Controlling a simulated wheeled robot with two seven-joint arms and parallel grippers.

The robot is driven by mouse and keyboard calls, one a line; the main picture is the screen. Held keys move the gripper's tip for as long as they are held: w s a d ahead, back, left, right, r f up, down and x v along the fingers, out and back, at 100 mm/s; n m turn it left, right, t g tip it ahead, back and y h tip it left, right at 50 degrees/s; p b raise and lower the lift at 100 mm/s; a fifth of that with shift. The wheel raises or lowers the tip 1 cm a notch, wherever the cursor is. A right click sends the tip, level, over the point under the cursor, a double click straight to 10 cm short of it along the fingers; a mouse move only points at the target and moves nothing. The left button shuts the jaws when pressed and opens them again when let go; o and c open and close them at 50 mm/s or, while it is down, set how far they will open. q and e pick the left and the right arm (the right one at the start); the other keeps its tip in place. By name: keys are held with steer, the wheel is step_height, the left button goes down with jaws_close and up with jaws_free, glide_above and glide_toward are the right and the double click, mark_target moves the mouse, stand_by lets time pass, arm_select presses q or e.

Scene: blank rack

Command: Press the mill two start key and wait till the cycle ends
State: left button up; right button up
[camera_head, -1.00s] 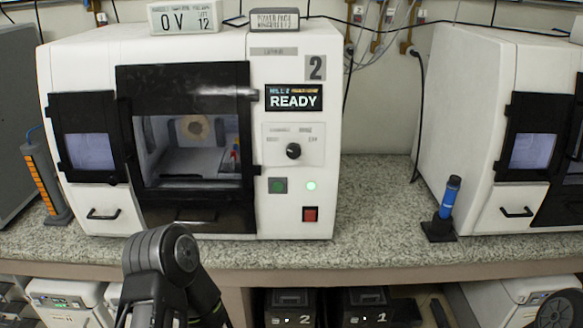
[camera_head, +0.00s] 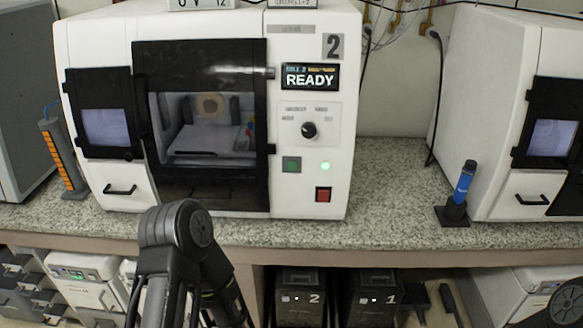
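Mill two (camera_head: 310,205) is a white machine on the counter, marked with a "2" at its upper right. Its display (camera_head: 310,77) reads READY. The dark-framed door (camera_head: 200,60) looks closed, with a window onto the chamber. My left arm rises in front of the counter, but its gripper is not in view. My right gripper is not in view.
The speckled counter (camera_head: 390,205) is clear right of mill two, up to a blue tool in a black stand (camera_head: 464,190). Another white machine (camera_head: 480,90) stands at the right. An orange-striped holder (camera_head: 62,158) stands at the left. Black boxes (camera_head: 300,300) sit under the counter.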

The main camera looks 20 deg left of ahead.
arm_select(q)
jaws_close()
stand_by(1.3)
